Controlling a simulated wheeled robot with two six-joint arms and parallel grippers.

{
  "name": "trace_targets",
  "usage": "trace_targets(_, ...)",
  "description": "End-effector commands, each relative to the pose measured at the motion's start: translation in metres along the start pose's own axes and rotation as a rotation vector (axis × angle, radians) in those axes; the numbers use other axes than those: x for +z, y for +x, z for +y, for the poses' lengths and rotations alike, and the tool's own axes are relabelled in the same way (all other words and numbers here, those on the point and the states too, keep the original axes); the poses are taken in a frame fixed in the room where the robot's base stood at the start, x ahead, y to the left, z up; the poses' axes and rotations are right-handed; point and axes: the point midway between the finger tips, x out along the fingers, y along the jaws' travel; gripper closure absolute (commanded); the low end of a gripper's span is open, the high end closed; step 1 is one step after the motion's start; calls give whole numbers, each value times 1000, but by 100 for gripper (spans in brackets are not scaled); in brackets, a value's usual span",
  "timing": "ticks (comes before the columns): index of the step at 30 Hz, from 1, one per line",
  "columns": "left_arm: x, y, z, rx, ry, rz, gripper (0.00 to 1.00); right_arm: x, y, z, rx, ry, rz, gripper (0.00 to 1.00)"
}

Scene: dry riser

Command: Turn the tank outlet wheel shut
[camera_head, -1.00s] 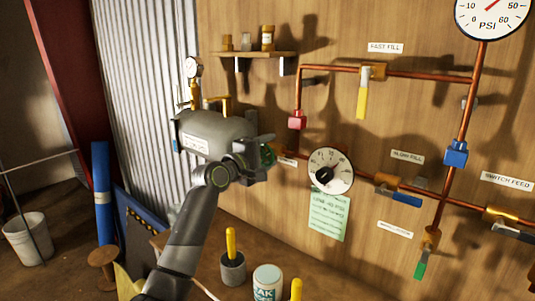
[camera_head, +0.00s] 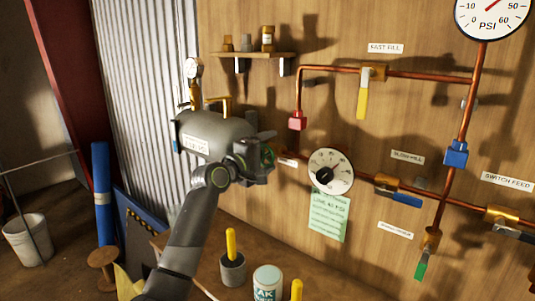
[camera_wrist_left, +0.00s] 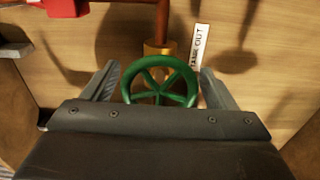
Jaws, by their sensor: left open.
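The tank outlet wheel is a green spoked handwheel (camera_wrist_left: 160,86) on a brass fitting, low centre in the left wrist view. A "TANK OUT" label (camera_wrist_left: 199,45) is on the wall beside it. In the head view only a bit of the green wheel (camera_head: 268,155) shows past my gripper. My left gripper (camera_wrist_left: 160,88) is open, with one finger on each side of the wheel; I cannot tell whether either finger touches the rim. In the head view the left gripper (camera_head: 262,150) is in front of the grey tank (camera_head: 210,127). My right gripper is not in view.
Copper pipes with a yellow-handled valve (camera_head: 361,100), a blue-handled valve (camera_head: 404,198) and a green-handled valve (camera_head: 422,262) run along the wall. A round dial (camera_head: 331,171) is right of the wheel. A mug (camera_head: 233,270) and a can (camera_head: 267,283) stand below.

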Motion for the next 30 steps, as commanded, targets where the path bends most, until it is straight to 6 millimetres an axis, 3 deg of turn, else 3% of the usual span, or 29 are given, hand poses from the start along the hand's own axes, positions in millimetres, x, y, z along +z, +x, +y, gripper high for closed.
trace_targets(5,0,-3,0,1,0,0,20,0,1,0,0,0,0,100)
trace_targets(11,-1,-21,-1,3,2,1,20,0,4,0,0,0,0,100)
trace_targets(30,-1,-128,-2,0,4,3,20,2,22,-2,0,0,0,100)
